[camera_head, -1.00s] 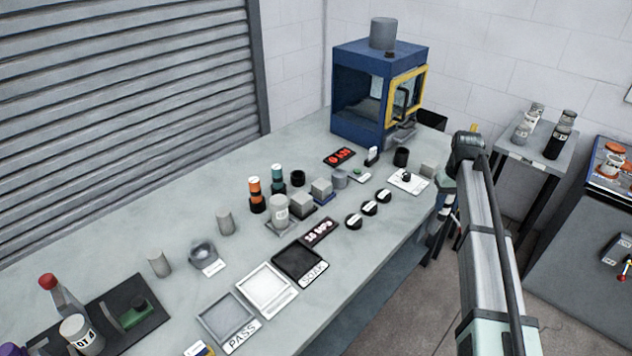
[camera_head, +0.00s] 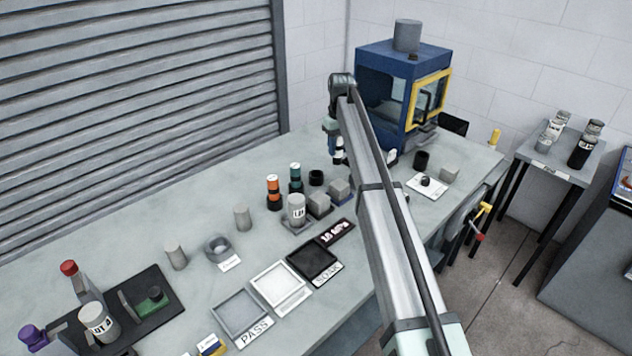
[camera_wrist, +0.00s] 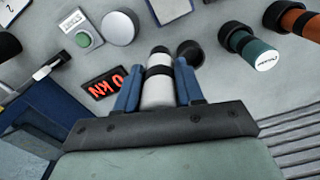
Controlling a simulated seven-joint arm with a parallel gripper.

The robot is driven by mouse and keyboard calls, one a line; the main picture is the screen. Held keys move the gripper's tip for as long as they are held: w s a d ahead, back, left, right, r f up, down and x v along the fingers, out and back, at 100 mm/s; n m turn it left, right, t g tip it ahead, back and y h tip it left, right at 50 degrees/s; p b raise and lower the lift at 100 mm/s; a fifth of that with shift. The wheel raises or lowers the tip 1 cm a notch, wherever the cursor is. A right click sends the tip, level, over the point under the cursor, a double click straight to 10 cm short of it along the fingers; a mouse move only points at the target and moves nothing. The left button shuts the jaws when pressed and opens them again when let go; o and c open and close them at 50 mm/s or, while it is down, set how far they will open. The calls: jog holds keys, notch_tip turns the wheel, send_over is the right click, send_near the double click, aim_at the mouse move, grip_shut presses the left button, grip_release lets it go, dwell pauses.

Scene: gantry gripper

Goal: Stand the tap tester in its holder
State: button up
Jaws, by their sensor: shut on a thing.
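My gripper (camera_wrist: 158,88) is shut on a white and grey cylinder with black bands, which I take for the tap tester (camera_wrist: 157,92). In the head view my gripper (camera_head: 333,138) is over the bench near the blue cabinet, with the tester (camera_head: 338,156) hanging below it. An empty black round cup, apparently the holder (camera_head: 316,177), stands on the bench beside a teal cylinder (camera_head: 295,172) and an orange cylinder (camera_head: 273,186), each in a black base. In the wrist view the holder (camera_wrist: 190,53) is just right of the tester's far end, partly hidden; the tester looks outside it.
The blue cabinet (camera_head: 378,75) with a yellow-framed door stands close behind. Grey blocks (camera_head: 339,190) and a white jar (camera_head: 296,208) stand nearby. A red display (camera_wrist: 103,84) and a green button box (camera_wrist: 82,36) lie left of the tester in the wrist view.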

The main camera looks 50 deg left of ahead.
jog(key=s+a+r+n, duration=0.1)
jog(key=s+a, duration=0.3)
jog(key=a, duration=0.2)
jog(key=shift+f, duration=4.8)
jog(key=o, duration=1)
jog(key=shift+f, duration=0.1)
jog(key=shift+o, duration=0.2)
notch_tip(320, 180, up, 12)
